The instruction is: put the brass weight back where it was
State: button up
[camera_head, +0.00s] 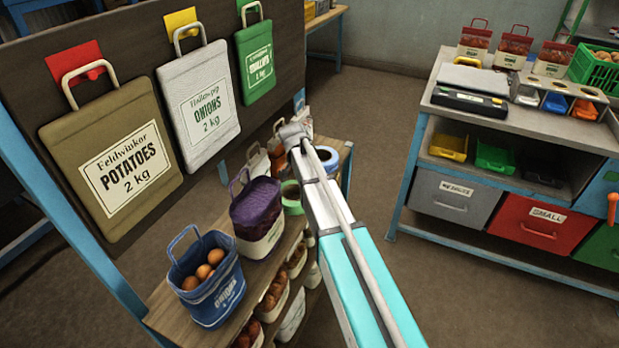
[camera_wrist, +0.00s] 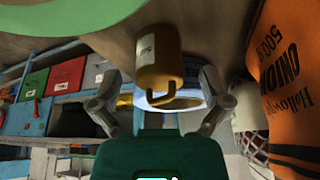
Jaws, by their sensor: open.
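A brass-coloured cylinder with a loop handle and a pale label, which looks like the brass weight (camera_wrist: 160,62), shows at the middle of the wrist view. It appears with its handle toward the bottom of the picture. My gripper (camera_wrist: 160,88) is open, with one finger on each side of the handle end in the picture. I cannot tell how far the weight is from the fingers, and no contact is clear. In the head view the end of my arm (camera_head: 293,135) is over the far end of the wooden shelf; the weight cannot be made out there.
An orange onion sack (camera_wrist: 290,85) is close at the right of the wrist view. In the head view, a blue sack (camera_head: 207,282) and a purple one (camera_head: 258,212) stand on the shelf (camera_head: 165,305). A workbench (camera_head: 540,122) stands right, across open floor.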

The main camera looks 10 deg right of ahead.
dwell(0.6)
grip_shut()
dwell(0.3)
